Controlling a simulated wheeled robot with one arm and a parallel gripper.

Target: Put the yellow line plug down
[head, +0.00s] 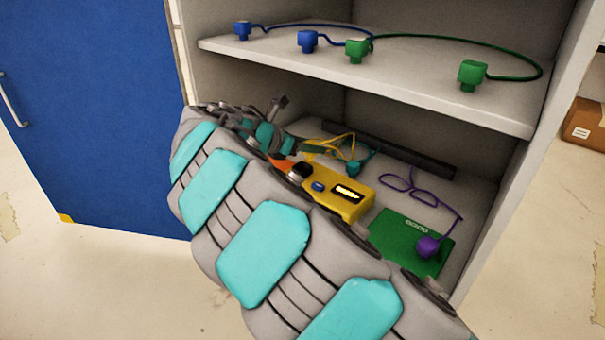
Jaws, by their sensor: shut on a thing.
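My gripper (280,118) is inside the cabinet above the lower shelf, at the far end of my arm. It is shut, and the arm and wrist hide most of the jaws. A yellow cord (338,137) loops beside the gripper on its right. The yellow line plug at its end is not clearly visible; it seems to be in the jaws. A yellow phone unit (350,207) with a lit display and a blue button lies on the lower shelf, partly behind my arm.
A teal plug (353,168) is near the yellow cord. A green unit (400,243) with a purple plug (428,247) lies at the right. A dark bar (410,158) is at the back. The upper shelf (420,85) holds blue plugs (308,40) and green plugs (472,74). A blue door (90,110) stands left.

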